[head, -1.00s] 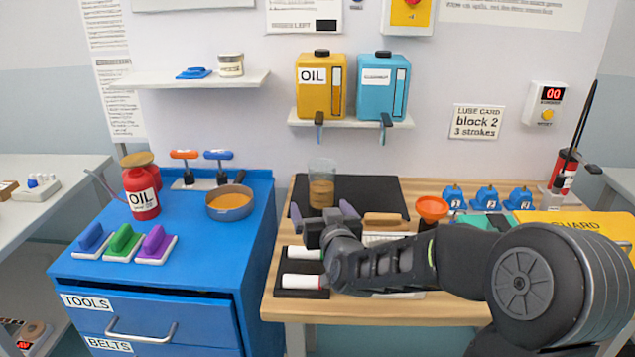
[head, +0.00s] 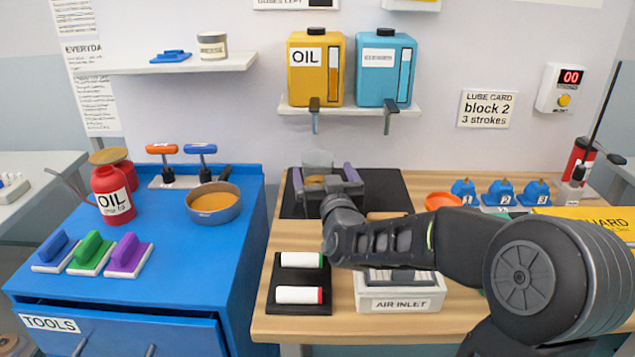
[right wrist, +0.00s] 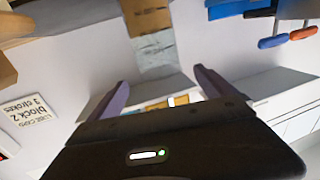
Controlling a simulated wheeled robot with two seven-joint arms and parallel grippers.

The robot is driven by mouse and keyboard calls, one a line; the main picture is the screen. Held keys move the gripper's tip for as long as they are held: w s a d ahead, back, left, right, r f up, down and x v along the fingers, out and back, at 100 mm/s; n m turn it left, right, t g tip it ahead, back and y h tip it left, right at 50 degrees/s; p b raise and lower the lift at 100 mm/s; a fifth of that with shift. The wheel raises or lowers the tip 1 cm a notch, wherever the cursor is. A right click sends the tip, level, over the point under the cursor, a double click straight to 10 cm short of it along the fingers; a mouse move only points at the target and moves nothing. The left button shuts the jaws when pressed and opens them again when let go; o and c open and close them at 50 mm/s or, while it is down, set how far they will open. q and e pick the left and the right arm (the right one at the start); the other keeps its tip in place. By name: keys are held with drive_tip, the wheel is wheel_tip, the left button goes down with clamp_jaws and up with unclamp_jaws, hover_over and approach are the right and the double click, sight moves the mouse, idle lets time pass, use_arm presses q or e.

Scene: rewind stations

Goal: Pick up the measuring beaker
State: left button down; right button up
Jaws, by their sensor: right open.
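The measuring beaker (head: 317,159) is a clear upright vessel with brown liquid, standing on a black mat (head: 385,190) on the wooden bench. My right gripper (head: 324,174) is open in front of it, its two purple fingers apart and pointing toward it. The gripper hides the beaker's lower part. In the right wrist view the beaker (right wrist: 155,45) appears upside down, beyond the gap between the open fingers (right wrist: 160,88). No contact with it is visible. My left gripper is not in view.
An orange funnel (head: 440,201) and several blue numbered pieces (head: 500,192) stand to the right. Two white rollers (head: 298,295) and the air inlet box (head: 402,298) are in front.

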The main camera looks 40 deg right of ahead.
sight(315, 153)
drive_tip(key=shift+x, duration=0.9)
drive_tip(key=shift+p+x, duration=0.45)
drive_tip(key=shift+x, duration=2.15)
drive_tip(key=shift+c, duration=0.4)
clamp_jaws()
